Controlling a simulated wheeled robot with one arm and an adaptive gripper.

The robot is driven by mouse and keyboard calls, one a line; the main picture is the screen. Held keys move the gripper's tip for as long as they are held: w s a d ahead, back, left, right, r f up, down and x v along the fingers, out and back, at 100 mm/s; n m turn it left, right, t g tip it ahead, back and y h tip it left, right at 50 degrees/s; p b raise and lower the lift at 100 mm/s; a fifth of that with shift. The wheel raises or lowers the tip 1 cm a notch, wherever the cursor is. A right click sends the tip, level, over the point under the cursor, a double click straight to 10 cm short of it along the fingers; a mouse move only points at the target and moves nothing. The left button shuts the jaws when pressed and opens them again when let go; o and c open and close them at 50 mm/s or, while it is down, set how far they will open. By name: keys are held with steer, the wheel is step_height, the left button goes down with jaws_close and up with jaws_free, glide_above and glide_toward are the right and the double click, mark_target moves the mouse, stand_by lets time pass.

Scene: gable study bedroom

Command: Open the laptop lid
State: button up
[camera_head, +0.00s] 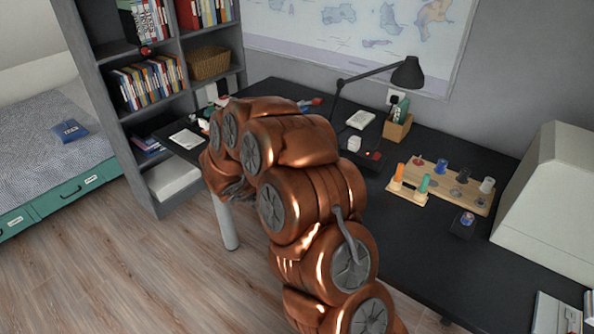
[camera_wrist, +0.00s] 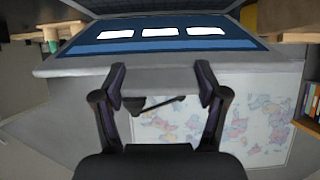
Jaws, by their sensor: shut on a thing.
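The laptop is in the wrist view, which is upside down. Its lid (camera_wrist: 175,58) is raised, with a light grey rim and a lit blue screen showing white panels. A dark strip of the laptop base (camera_wrist: 150,6) shows at the top edge. My gripper (camera_wrist: 161,84) is at the middle of the lid's outer rim, its two fingers apart with a grey part of the rim between them. It is shut on the lid there. In the head view my arm hides the laptop and the gripper.
The black desk (camera_head: 400,235) carries a lamp (camera_head: 407,73), a wooden rack with colored cylinders (camera_head: 440,187) and a large pale box-shaped thing (camera_head: 550,200) at right. A shelf unit (camera_head: 150,85) stands left. The wall map (camera_wrist: 208,128) and lamp show beyond the lid.

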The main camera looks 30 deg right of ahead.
steer(key=shift+d+r+p, duration=0.15)
steer(key=shift+r+p, duration=0.1)
steer(key=shift+p, duration=0.05)
steer(key=o, duration=1.7)
steer(key=v, duration=1.2)
steer(key=shift+w+r, duration=0.1)
steer(key=shift+r, duration=0.05)
